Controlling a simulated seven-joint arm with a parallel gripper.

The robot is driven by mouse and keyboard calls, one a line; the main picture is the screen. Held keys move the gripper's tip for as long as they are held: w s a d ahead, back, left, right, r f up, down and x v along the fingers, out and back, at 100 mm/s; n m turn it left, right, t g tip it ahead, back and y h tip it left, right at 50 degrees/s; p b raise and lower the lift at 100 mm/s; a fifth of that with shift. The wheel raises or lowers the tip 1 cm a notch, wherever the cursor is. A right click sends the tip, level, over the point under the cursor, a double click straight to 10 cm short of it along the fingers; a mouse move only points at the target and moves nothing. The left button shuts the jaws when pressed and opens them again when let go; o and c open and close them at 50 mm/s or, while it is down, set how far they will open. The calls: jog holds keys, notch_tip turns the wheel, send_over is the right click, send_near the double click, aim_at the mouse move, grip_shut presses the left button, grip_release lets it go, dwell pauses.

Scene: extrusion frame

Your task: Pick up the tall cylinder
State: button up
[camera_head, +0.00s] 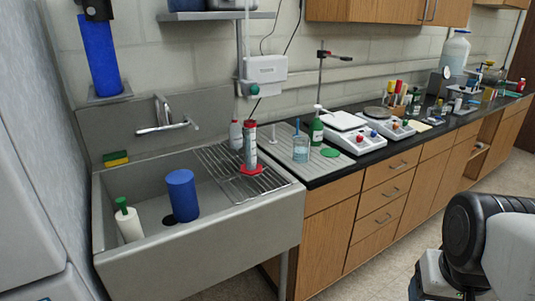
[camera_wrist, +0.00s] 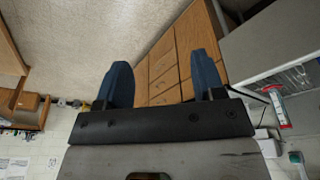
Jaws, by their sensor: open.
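A tall, narrow grey cylinder (camera_head: 250,145) with a red base and red near its top stands upright on the wire rack beside the sink. In the wrist view a slim object with red ends, apparently the same cylinder (camera_wrist: 278,106), shows at the right edge, well off to the side of my fingers. My gripper (camera_wrist: 164,78) has its two blue fingers spread wide with nothing between them. It is far from the cylinder. In the head view only part of my arm shows at the lower right; the fingertips are not visible there.
The sink (camera_head: 150,255) holds a wide blue cylinder (camera_head: 182,195) and a white bottle (camera_head: 129,222) with a green top. Close to the tall cylinder stand a white bottle (camera_head: 235,134), a beaker (camera_head: 301,149) and a green bottle (camera_head: 317,130). Balances (camera_head: 352,134) crowd the black counter. The floor in front is clear.

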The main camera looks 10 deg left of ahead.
jog(key=shift+o, duration=0.9)
jog(key=w+a+r+m+g+y, duration=0.15)
jog(key=w+a+m+y, duration=0.35)
jog(key=w+a, duration=0.8)
jog(key=w+a+r+m+g+y, duration=0.15)
jog(key=w+a+m+y, duration=0.3)
jog(key=w+a, duration=0.9)
jog(key=m+t+y, duration=0.5)
jog(key=m+y, duration=0.3)
jog(key=m, duration=0.4)
send_near(251, 146)
jog(key=w+a, duration=0.3)
jog(key=shift+a+n, duration=0.2)
jog(key=shift+n, duration=0.05)
